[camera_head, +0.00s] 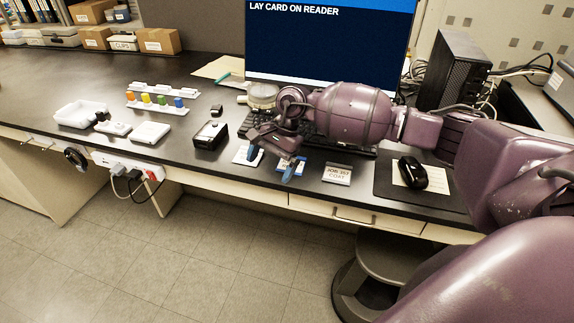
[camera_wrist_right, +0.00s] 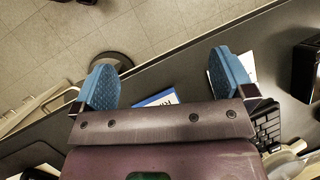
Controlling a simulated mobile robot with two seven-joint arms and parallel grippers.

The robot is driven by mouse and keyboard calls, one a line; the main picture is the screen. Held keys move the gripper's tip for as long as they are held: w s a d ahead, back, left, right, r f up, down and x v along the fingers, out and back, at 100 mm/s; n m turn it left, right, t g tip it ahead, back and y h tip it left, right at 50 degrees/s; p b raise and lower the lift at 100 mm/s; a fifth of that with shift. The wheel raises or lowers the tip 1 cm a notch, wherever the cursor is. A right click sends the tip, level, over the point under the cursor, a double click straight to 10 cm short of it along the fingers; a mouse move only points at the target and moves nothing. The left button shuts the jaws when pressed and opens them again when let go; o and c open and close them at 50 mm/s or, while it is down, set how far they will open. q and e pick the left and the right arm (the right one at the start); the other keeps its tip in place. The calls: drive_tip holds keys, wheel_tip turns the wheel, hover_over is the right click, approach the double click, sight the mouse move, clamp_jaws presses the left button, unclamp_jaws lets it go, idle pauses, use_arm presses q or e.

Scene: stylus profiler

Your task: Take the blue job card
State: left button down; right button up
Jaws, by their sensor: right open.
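The blue job card (camera_head: 284,163) lies flat near the front edge of the dark bench, partly hidden by my right gripper. In the right wrist view the blue card (camera_wrist_right: 157,98) shows between the two blue fingertips, its lower part hidden by the gripper body. My right gripper (camera_head: 271,163) is open and empty, above the card, its fingers pointing down toward the bench's front edge; it also shows in the right wrist view (camera_wrist_right: 166,78). I cannot tell how high it is above the card. My left gripper is in neither view.
A white card (camera_head: 246,156) lies left of the blue card, close to one fingertip. A card with a brown label (camera_head: 337,174) lies to the right. A keyboard (camera_head: 330,146) is behind, a black device (camera_head: 210,135) to the left, and a mouse (camera_head: 413,173) to the right.

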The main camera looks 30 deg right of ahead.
sight(282, 165)
drive_tip(key=w+d+r+n+h, duration=0.3)
drive_tip(key=d+r+h, duration=0.25)
drive_tip(key=d, duration=0.35)
drive_tip(key=f, duration=1)
drive_tip(key=shift+w+f+p, duration=0.15)
drive_tip(key=shift+w+p, duration=0.25)
drive_tip(key=c, duration=0.8)
